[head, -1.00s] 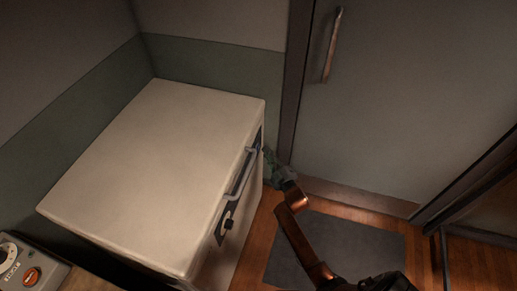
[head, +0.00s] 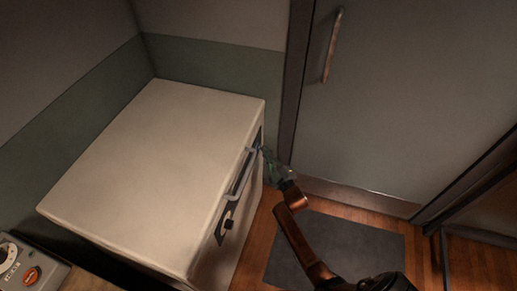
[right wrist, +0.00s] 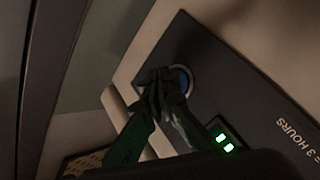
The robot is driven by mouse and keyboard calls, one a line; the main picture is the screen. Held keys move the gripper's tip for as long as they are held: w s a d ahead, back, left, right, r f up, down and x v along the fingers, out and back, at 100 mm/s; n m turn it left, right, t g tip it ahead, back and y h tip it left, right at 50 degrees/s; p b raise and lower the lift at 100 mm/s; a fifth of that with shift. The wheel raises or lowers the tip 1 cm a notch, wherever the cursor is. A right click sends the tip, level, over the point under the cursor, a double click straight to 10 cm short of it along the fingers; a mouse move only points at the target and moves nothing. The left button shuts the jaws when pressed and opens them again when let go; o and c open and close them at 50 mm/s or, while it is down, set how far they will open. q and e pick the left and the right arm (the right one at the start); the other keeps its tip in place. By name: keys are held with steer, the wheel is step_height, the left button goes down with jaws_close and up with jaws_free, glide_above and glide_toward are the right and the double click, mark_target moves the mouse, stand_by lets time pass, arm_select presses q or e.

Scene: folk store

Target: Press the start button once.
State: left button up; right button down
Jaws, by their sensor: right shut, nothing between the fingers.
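The start button appears to be the round one with a blue-lit face and a metal rim (right wrist: 187,78) on the dark front panel (right wrist: 215,75) of a white chest-like appliance (head: 160,165). In the head view only a small blue glow shows by the panel's far end. My right gripper (head: 264,152) is shut and empty, with its tips at that end of the panel. In the right wrist view its closed fingertips (right wrist: 163,80) cover part of the button; I cannot tell whether they press it. My left gripper is not in view.
A handle bar (head: 242,175) runs along the appliance's front, with a dark knob-like part (head: 229,224) below it. Two green lights (right wrist: 224,142) glow on the panel. A grey door (head: 410,90) stands right. A grey control box (head: 25,268) with an orange button sits lower left.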

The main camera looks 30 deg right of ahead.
steer(key=shift+w+a, duration=0.1)
steer(key=shift+w, duration=0.05)
steer(key=shift+w+a, duration=0.35)
stand_by(1.0)
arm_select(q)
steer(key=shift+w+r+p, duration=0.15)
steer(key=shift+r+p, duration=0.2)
arm_select(e)
steer(key=shift+s+d, duration=0.6)
steer(key=shift+s, duration=0.05)
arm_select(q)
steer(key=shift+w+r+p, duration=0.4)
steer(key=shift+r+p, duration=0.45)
arm_select(e)
steer(key=shift+s+d, duration=1.6)
steer(key=shift+s, duration=0.3)
